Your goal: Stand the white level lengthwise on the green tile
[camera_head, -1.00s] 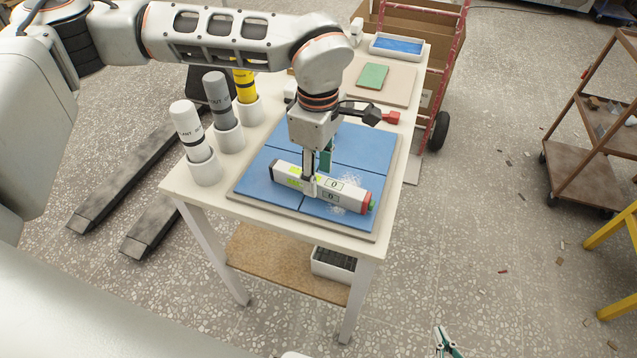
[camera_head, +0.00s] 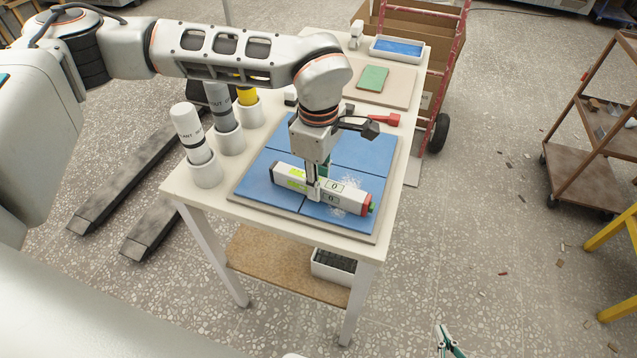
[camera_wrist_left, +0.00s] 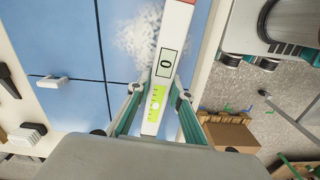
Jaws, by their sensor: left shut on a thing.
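The white level (camera_head: 345,197), with a dark end on the left, a red end on the right and yellow-green marks, lies across the blue tiles nearest the front of the table. My left gripper (camera_head: 314,194) points down and is shut on the level near its middle. In the left wrist view the level (camera_wrist_left: 168,50) runs between the two fingers. The green tile (camera_head: 373,77) lies flat on a beige board (camera_head: 399,93) farther back, clear of the level. My right gripper (camera_head: 447,344) shows only partly at the bottom edge; its opening is unclear.
White, grey and yellow tubes stand in white cups (camera_head: 207,170) along the table's left side. A red-handled tool (camera_head: 383,119) lies between the blue tiles and the beige board. A blue-filled tray (camera_head: 397,47) and a small white object (camera_head: 356,33) are at the back.

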